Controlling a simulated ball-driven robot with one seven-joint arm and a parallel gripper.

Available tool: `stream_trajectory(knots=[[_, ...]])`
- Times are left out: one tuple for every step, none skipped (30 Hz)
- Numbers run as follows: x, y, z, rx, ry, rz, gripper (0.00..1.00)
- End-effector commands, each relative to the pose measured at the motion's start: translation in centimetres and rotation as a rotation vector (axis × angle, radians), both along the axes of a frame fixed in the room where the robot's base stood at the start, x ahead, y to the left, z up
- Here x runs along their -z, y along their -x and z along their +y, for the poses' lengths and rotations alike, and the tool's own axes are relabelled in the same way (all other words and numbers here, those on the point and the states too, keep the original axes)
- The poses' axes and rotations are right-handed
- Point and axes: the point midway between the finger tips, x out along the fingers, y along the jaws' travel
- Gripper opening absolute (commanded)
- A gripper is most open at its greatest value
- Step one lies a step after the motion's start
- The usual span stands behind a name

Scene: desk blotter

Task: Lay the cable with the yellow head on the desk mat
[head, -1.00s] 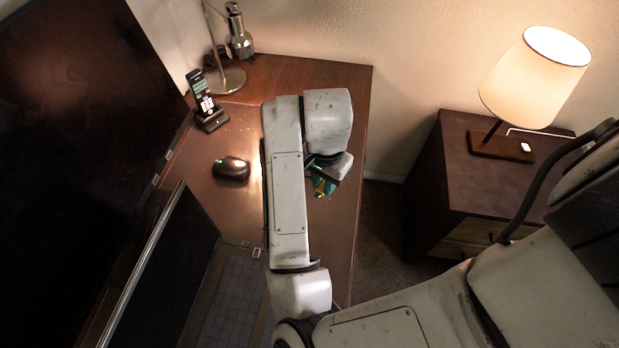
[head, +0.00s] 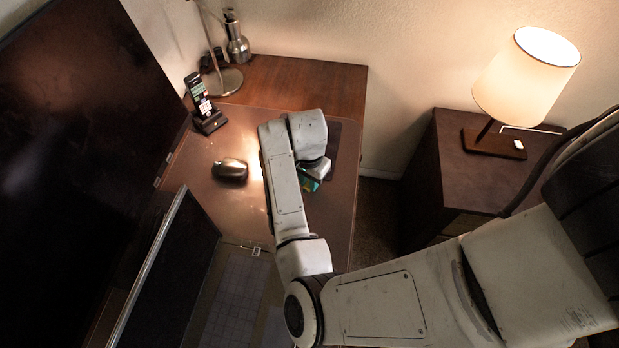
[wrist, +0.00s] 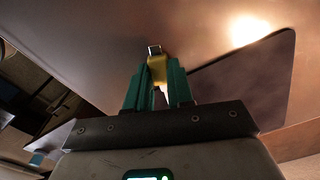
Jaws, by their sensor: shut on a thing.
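My gripper (wrist: 156,85) has green fingers and is shut on the yellow head (wrist: 157,68) of the cable, which has a small metal tip pointing away from me. The rest of the cable cannot be made out. In the head view my gripper (head: 309,184) is over the right side of the desk, mostly hidden by my arm, and the yellow head is hidden. The large brown desk mat (head: 240,130) covers much of the desk and also shows in the wrist view (wrist: 105,50). I cannot tell whether the head touches it.
A dark flat pad (head: 346,137) lies near the right edge; the wrist view also shows it (wrist: 255,75). A black mouse (head: 230,170), a phone in its cradle (head: 207,118) and a desk lamp base (head: 222,81) are left.

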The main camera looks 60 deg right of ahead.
Motion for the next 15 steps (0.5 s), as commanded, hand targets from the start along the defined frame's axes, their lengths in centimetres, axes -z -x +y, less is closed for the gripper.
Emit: stream_trajectory(knots=[[0.0,0.0,0.0,0.0,0.0,0.0,0.0],[0.0,0.01,0.0,0.0,0.0,0.0,0.0],[0.0,0.01,0.0,0.0,0.0,0.0,0.0],[0.02,0.01,0.0,0.0,0.0,0.0,0.0],[0.08,0.02,0.0,0.0,0.0,0.0,0.0],[0.21,0.02,0.01,0.0,0.0,0.001,0.0],[0.31,0.03,0.0,0.0,0.0,0.001,0.0],[0.4,0.03,0.01,0.0,0.0,0.001,0.0],[0.27,0.02,0.01,0.0,0.0,0.001,0.26],[0.26,0.02,0.01,0.0,0.0,0.001,0.29],[0.26,0.02,0.01,0.0,0.0,0.001,0.31],[0.26,0.02,0.01,0.0,0.0,0.001,0.35],[0.26,0.02,0.01,0.0,0.0,0.001,0.38],[0.26,0.02,0.01,0.0,0.0,0.001,0.41],[0.25,0.02,0.01,0.0,0.0,0.001,0.45]])
